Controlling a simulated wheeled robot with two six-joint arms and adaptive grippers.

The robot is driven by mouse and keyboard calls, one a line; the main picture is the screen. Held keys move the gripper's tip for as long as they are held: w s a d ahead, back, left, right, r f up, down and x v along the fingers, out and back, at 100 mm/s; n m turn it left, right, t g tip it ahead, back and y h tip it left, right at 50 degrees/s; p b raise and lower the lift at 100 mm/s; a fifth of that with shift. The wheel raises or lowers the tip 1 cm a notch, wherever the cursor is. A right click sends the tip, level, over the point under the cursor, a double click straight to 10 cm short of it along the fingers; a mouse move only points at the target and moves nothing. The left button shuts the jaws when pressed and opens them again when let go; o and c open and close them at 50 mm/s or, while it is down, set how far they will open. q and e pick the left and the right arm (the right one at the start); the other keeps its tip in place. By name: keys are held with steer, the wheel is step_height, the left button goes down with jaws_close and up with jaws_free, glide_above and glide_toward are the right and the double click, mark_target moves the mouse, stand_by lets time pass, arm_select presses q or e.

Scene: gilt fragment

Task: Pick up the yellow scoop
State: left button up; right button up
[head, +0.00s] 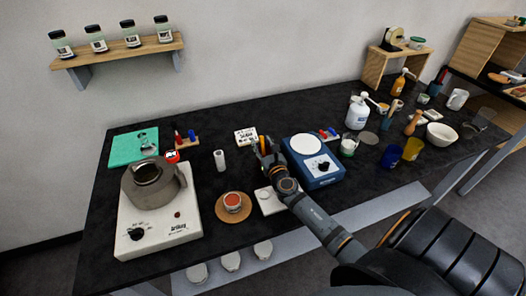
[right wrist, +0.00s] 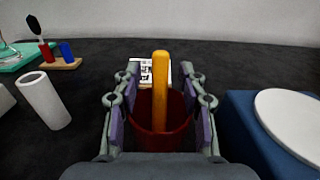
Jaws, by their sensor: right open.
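The yellow scoop (right wrist: 160,85) stands nearly upright in a dark red cup (right wrist: 172,140). Only its yellow handle shows; its lower end is hidden inside the cup. My right gripper (right wrist: 160,100) is open, with one finger on each side of the handle and cup, and gaps show beside the handle. In the head view my right gripper (head: 266,150) is over the middle of the table, left of the blue scale, and mostly hides the cup. My left gripper is in neither view.
A blue scale (head: 316,174) with a white plate stands close to the right. A white cylinder (right wrist: 44,100) stands at left, a small printed box (head: 246,136) behind. A hotplate (head: 150,232) bears a grey kettle (head: 152,190) further left.

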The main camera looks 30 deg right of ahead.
steer(key=shift+s+r, duration=0.1)
steer(key=c, duration=0.3)
jaws_close()
step_height(320, 180, up, 9)
steer(key=p, duration=0.6)
steer(key=shift+r+p, duration=0.4)
steer(key=shift+r, duration=0.15)
steer(key=shift+f, duration=0.1)
